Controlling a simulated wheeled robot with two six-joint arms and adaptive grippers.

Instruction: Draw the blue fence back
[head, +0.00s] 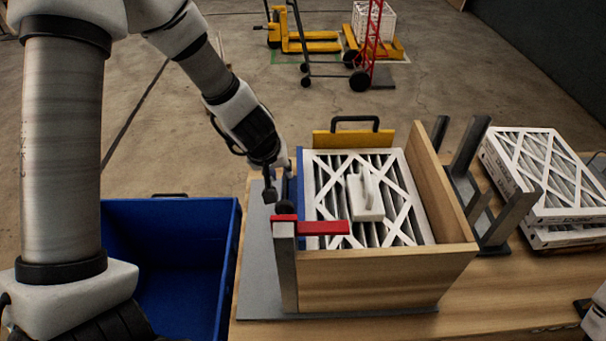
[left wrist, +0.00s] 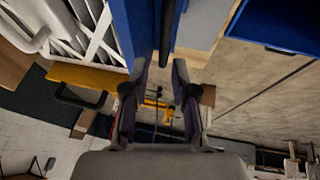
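The blue fence (head: 299,183) stands upright along the left side of a wooden box (head: 375,283), beside a white pleated filter (head: 325,170) lying in it. In the left wrist view the blue fence (left wrist: 131,22) runs in from the top, with a dark bar (left wrist: 166,25) beside it. My left gripper (head: 270,190) is at the fence's outer side, pointing down. In the left wrist view its two fingers (left wrist: 160,82) are apart, with the bar's end near the gap; contact is unclear. Only a sliver of what looks like my right arm shows at the lower right edge.
A red bar (head: 322,228) on a grey post crosses the box's front left corner. A white handle (head: 366,195) stands on the filter. A yellow plate with a black handle (head: 347,138) is behind. A blue bin (head: 172,205) stands left, stacked filters (head: 555,180) right.

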